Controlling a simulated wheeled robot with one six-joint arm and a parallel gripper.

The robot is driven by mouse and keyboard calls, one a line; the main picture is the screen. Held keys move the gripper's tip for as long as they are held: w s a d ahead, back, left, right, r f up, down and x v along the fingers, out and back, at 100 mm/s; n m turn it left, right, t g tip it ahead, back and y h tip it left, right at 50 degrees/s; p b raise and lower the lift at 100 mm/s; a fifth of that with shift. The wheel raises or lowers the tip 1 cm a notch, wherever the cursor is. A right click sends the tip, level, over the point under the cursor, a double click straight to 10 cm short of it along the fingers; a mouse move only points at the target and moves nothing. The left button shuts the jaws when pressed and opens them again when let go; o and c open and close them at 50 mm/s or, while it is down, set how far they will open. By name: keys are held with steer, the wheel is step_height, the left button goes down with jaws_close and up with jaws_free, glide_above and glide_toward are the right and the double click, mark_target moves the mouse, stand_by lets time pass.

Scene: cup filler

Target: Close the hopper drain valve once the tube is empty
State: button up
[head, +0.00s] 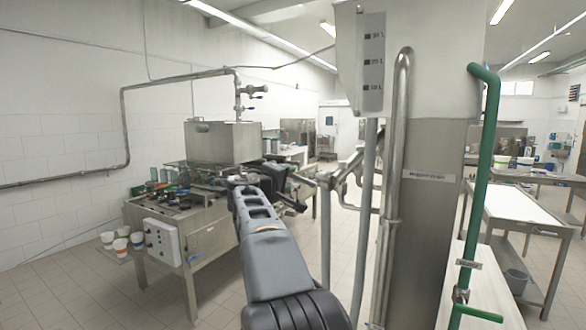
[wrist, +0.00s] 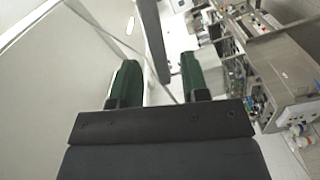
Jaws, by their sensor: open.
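My gripper (head: 272,178) is out in front at the middle of the head view, its jaws small and dark there. In the wrist view its two green-padded fingers (wrist: 160,80) stand apart with nothing held between them. A steel column (head: 428,230) at the right bears a small label whose text I cannot read surely. Left of it, metal pipework with a lever-like part (head: 345,178) lies just right of my gripper, apart from it. I cannot tell whether this is the drain valve, or its position. A panel with litre marks (head: 373,65) is above; no liquid level shows.
A filling machine with a steel hopper box (head: 222,142) stands at left, also in the wrist view (wrist: 285,70). A pipe with a blue-handled valve (head: 252,90) rises behind it. A green pipe (head: 488,150) stands right of the column. Floor (head: 105,290) is open at lower left.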

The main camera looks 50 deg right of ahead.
mark_target(290, 175)
steer(key=shift+p+x, duration=0.7)
steer(key=shift+x, duration=1.4)
jaws_close()
